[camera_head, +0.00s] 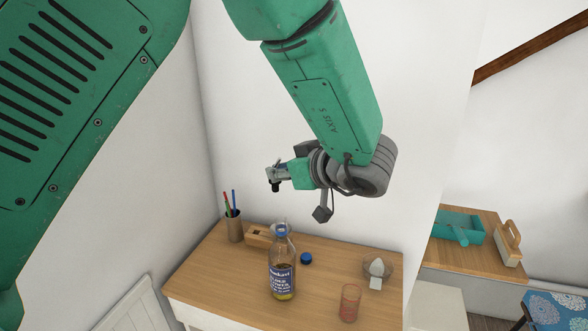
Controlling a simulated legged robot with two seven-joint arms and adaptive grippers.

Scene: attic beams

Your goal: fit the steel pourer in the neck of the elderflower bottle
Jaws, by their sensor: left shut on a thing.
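The elderflower bottle (282,272) stands upright on the wooden table, with a dark blue label, amber liquid low inside and blue at its neck. My left gripper (273,176) is shut high above the table, above and slightly left of the bottle's neck. It holds a small thing, which looks like the steel pourer (275,187), with a dark lower end pointing down. The pourer is clear of the bottle. Its upper part is small and hard to tell from the fingers. My right gripper is not in view.
A blue cap (306,259) lies right of the bottle. A pencil cup (234,228) and a wooden box (258,237) stand behind left. A red glass (350,302) and a citrus juicer (378,268) are at right. A teal tray (457,226) sits on another surface.

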